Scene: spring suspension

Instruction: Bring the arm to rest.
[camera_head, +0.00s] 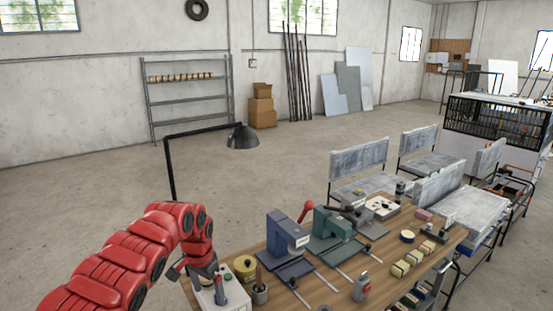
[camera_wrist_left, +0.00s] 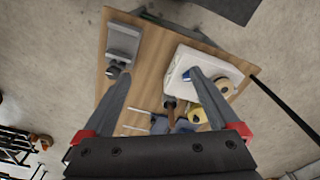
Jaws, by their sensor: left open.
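My left arm is red and segmented and comes in from the lower left in the head view. My left gripper (camera_head: 203,275) hangs over the near left end of the wooden workbench (camera_head: 290,297), close to a white box (camera_head: 232,299). In the left wrist view its two grey fingers (camera_wrist_left: 160,85) are spread wide with nothing held between them. My right gripper is not in view.
On the bench stand a blue press (camera_head: 284,232), a green press (camera_head: 330,226), a dark cup (camera_head: 260,293) and several small blocks. A black lamp (camera_head: 242,138) on a bent pole rises behind the arm. The floor (camera_head: 90,190) to the left is clear.

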